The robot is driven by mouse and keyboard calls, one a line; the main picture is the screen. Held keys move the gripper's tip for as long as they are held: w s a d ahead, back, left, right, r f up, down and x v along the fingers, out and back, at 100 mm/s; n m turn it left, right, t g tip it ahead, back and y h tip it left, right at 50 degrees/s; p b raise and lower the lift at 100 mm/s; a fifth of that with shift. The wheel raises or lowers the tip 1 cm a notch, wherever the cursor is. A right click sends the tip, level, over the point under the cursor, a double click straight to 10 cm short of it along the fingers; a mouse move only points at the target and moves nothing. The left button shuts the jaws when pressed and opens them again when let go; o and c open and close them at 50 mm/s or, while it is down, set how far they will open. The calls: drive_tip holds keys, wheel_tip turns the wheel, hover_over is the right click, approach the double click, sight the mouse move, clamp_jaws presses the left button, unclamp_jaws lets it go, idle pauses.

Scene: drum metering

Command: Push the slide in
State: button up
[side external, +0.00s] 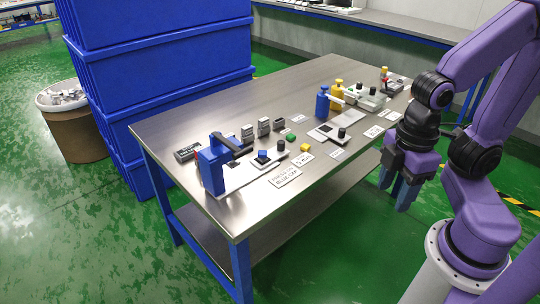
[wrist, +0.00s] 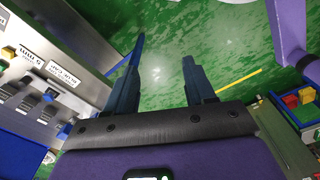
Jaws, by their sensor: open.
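Several small fixtures stand on the steel table (side external: 225,105). I cannot tell for sure which part is the slide. One candidate is the pale plate fixture with a blue block (side external: 262,157) and a black knob (side external: 280,145) at the table's near left. Another is a flat fixture with a dark knob (side external: 341,133) near the middle. My gripper (side external: 405,192) is open and empty, pointing down beyond the table's right edge, apart from all fixtures. In the wrist view its two dark blue fingers (wrist: 165,70) are spread over the green floor.
A blue upright block with a black lever (side external: 212,165) stands at the table's near left corner. Blue and yellow bottles (side external: 322,104) stand farther back. Printed labels (side external: 286,177) lie along the front. Stacked blue crates (side external: 160,60) and a bin (side external: 70,125) stand left of the table.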

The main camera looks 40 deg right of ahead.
drive_tip(key=w+a+r+m, duration=0.1)
drive_tip(key=w+a, duration=0.1)
drive_tip(key=w, duration=0.4)
drive_tip(key=w+a+r+m, duration=0.1)
drive_tip(key=w+a+m, duration=0.15)
drive_tip(key=w, duration=0.45)
drive_tip(key=w+d+m, duration=0.1)
drive_tip(key=w+m, duration=0.1)
drive_tip(key=w, duration=1.3)
drive_tip(key=m, duration=0.4)
hover_over(282, 142)
wheel_tip(282, 142, down, 6)
drive_tip(key=r, duration=0.1)
wheel_tip(282, 142, down, 17)
drive_tip(key=shift+f, duration=0.1)
drive_tip(key=shift+c, duration=0.3)
